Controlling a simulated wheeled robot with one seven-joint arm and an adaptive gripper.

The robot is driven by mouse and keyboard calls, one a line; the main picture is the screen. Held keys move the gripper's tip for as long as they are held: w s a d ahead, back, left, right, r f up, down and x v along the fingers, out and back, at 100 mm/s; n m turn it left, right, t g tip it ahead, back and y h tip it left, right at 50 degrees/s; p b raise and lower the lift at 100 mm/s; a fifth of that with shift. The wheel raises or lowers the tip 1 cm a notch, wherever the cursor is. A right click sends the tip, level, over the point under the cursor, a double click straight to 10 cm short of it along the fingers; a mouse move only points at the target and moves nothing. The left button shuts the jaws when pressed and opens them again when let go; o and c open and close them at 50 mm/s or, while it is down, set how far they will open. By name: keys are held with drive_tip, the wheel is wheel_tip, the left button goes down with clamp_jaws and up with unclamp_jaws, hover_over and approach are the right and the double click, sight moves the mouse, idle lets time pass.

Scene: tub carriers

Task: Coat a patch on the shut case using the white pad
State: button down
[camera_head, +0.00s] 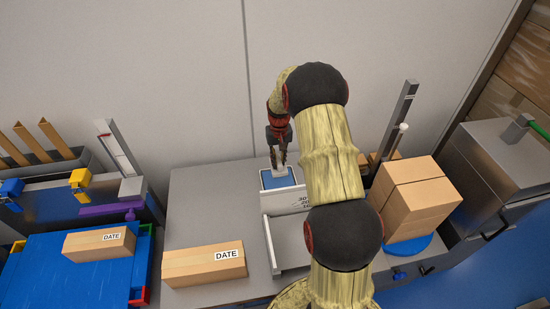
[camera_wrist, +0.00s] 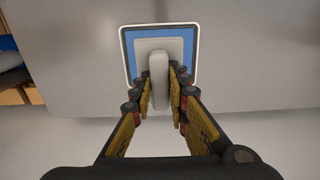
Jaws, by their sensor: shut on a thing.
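The white pad (camera_wrist: 145,46) has an upright white grip (camera_wrist: 159,78). My gripper (camera_wrist: 160,92) is shut on this grip, with one finger on each side. The pad is over a blue surface inside a white-rimmed square tray (camera_wrist: 194,30); I cannot tell whether it touches the blue. In the head view, my gripper (camera_head: 279,152) points down at the blue tray (camera_head: 278,180), and the pad (camera_head: 279,171) shows below the fingers. A shut cardboard case (camera_head: 190,268) with a DATE label lies on the grey bench, left of the tray and apart from my gripper.
Another DATE-labelled carton (camera_head: 85,246) lies on a blue platform (camera_head: 60,285) at the left. Stacked cartons (camera_head: 415,195) stand on a blue round base (camera_head: 408,251) at the right. A grey upright post (camera_head: 400,115) rises behind them. Bare bench (camera_head: 205,205) lies behind the case.

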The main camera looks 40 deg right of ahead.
sight(278, 171)
drive_tip(key=shift+f+b, duration=2.1)
drive_tip(key=shift+f, duration=1.25)
drive_tip(key=shift+f, duration=0.55)
drive_tip(key=shift+r+p, duration=2.3)
drive_tip(key=shift+r, duration=1.3)
